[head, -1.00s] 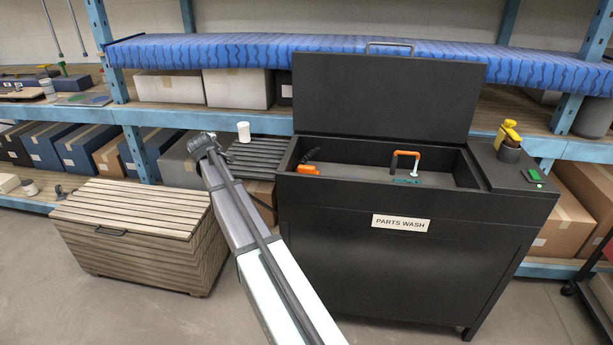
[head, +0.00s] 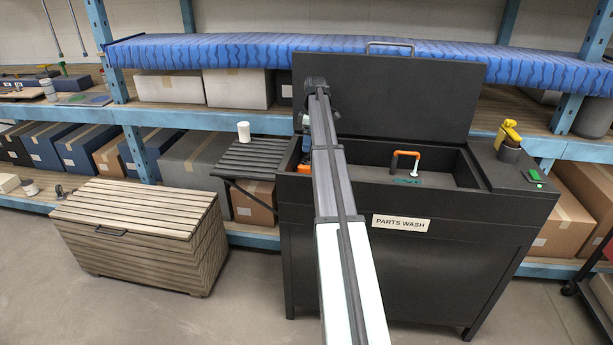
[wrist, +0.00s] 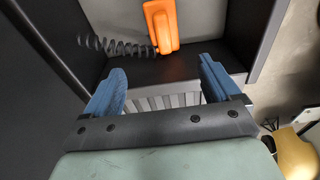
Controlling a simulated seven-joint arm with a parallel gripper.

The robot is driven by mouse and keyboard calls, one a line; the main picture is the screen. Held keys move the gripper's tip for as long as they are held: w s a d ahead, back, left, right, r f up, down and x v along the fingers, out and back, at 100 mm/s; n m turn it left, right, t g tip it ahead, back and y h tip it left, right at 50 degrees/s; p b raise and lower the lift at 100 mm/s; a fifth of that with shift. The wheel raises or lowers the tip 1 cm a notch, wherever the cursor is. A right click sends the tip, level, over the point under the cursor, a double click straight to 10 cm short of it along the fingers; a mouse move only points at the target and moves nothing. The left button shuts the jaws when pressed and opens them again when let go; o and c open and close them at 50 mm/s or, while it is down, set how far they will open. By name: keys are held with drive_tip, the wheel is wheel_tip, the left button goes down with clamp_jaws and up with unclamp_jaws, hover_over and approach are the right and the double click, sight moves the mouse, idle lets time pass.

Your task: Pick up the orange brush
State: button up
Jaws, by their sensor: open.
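The orange brush (wrist: 161,26) lies in the black parts washer's basin, near a dark coiled cord, in the wrist view. In the head view only a small orange part (head: 304,169) shows beside my arm, which hides the rest. My gripper (wrist: 163,72) has two blue fingers spread wide, with nothing between them. The brush appears beyond the fingertips, apart from them. In the head view my gripper (head: 305,122) is above the left part of the basin and mostly hidden by my arm.
The washer's lid (head: 420,95) stands open behind the basin. An orange-topped arched item (head: 405,154) is in the basin's middle. A yellow item in a dark cup (head: 509,148) stands on the right ledge. A white cup (head: 243,131) sits on the slatted side shelf (head: 252,158).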

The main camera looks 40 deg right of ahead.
sight(307, 166)
drive_tip(key=f, duration=0.8)
drive_tip(key=shift+w+a+f, duration=0.2)
drive_tip(key=shift+a+f, duration=0.1)
drive_tip(key=shift+a, duration=0.05)
drive_tip(key=shift+a+f, duration=0.15)
drive_tip(key=shift+f, duration=2.5)
drive_tip(key=shift+c, duration=0.2)
drive_tip(key=c, duration=1.3)
drive_tip(key=shift+o, duration=0.2)
drive_tip(key=shift+r, duration=0.15)
wheel_tip(307, 166, up, 18)
